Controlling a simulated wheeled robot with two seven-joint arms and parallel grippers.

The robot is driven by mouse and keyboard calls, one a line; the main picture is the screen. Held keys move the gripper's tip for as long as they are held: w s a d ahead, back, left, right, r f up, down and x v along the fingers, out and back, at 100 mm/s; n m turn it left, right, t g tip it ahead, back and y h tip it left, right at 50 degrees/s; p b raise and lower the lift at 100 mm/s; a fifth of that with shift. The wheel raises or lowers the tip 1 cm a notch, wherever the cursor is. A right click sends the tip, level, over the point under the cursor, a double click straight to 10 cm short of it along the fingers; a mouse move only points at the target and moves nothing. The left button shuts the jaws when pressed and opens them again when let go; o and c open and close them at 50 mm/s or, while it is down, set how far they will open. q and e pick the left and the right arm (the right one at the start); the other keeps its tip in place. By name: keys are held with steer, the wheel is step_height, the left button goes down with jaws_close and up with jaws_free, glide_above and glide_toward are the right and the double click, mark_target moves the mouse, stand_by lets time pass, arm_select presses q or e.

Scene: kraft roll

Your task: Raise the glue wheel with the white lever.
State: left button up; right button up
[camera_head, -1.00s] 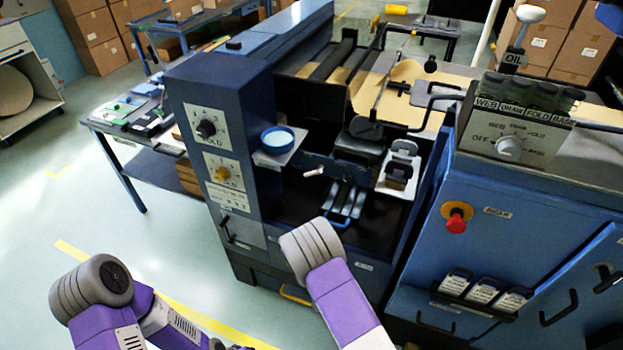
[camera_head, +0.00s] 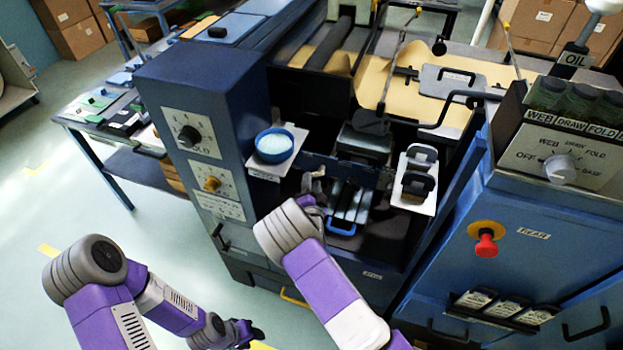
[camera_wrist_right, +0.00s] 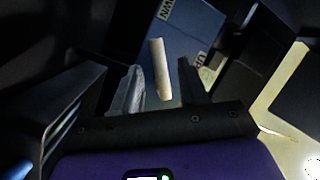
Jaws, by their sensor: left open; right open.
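The white lever (camera_wrist_right: 160,68) shows in the right wrist view as a pale rod against a blue panel marked "DOWN" and "UP". My right gripper (camera_wrist_right: 162,82) is open, with one finger on each side of the rod. I cannot tell whether either finger touches it. In the head view my right gripper (camera_head: 312,188) is at the machine's front opening, partly hidden by my wrist, and the lever is hard to make out there. My left gripper (camera_head: 248,334) is low, in front of the machine, away from the lever. I cannot clearly identify the glue wheel.
A blue cabinet with dials (camera_head: 195,135) stands left of the opening. A small shelf holds a blue round pot (camera_head: 274,146) close to my right gripper. A red stop button (camera_head: 486,243) is on the right-hand cabinet.

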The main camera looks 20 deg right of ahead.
steer(key=shift+x, duration=1.15)
jaws_close()
